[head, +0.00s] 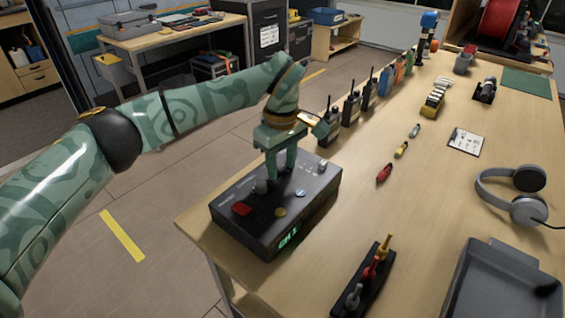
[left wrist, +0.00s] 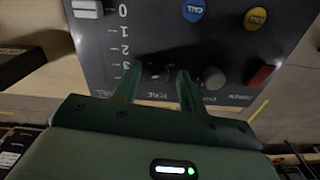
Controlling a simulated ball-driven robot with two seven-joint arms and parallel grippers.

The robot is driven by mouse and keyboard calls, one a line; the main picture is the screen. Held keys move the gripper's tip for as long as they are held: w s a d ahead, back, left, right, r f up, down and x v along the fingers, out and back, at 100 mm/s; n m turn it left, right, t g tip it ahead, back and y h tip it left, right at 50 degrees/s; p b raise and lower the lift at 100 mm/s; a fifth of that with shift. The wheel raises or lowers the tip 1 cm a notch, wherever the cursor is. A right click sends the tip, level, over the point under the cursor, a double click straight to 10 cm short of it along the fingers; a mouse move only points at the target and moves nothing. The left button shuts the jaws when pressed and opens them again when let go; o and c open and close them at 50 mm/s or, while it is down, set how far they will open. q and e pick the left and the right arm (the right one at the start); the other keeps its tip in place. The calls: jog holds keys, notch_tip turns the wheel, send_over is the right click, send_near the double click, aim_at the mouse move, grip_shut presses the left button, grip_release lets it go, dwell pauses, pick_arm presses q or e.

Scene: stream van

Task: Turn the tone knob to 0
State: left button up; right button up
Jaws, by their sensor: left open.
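The dark control box (head: 322,200) sits at the near left corner of the wooden table. My left gripper (head: 281,177) points down over its top panel, with its jaws open. In the left wrist view, the gripper (left wrist: 160,80) has one finger on each side of a small dark knob (left wrist: 156,72). The panel lettering below that knob is partly readable and looks like TONE. The knob's pointer is too dark to read, and I cannot tell whether the fingers touch it. In the head view the fingers hide this knob. My right gripper is not in view.
A grey knob (left wrist: 213,78), red button (left wrist: 262,75), yellow button (left wrist: 256,18), blue button (left wrist: 193,10) and numbered slider with a white cap (left wrist: 88,8) surround it. Several radios (head: 351,108) stand behind the box. A cable rack (head: 365,280) stands to the right.

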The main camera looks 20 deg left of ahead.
pick_arm(q)
grip_shut()
jog(key=shift+r, duration=0.1)
